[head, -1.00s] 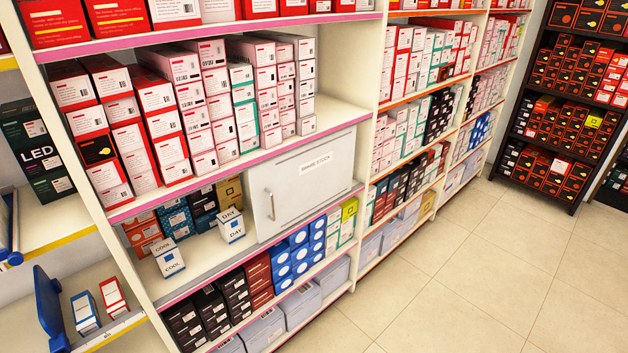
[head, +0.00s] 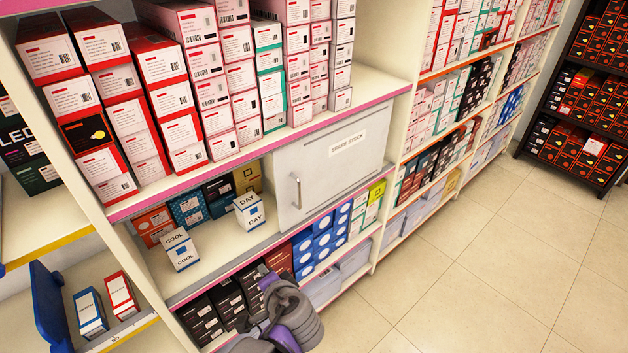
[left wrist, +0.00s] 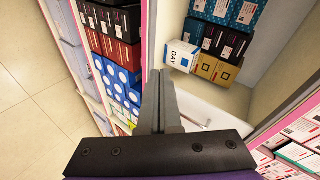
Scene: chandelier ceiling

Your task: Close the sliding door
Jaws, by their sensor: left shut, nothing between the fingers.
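The sliding door (head: 330,175) is a light grey panel labelled SPARE STOCK, with an upright bar handle (head: 298,192) near its left edge. It covers the right part of a shelf compartment. The left part is open and shows boxes inside. My left gripper (left wrist: 160,80) is shut and empty in the left wrist view, its fingers pointing toward the shelf. A pale surface beside the fingers looks like part of the door. In the head view my left arm (head: 290,312) is low, below the door; its fingertips are hard to make out. My right gripper is not in view.
Two white boxes, COOL (head: 181,250) and DAY (head: 250,211), stand near the front of the open part. The DAY box also shows in the left wrist view (left wrist: 181,56). Packed shelves surround the compartment. The tiled floor (head: 470,260) at right is clear.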

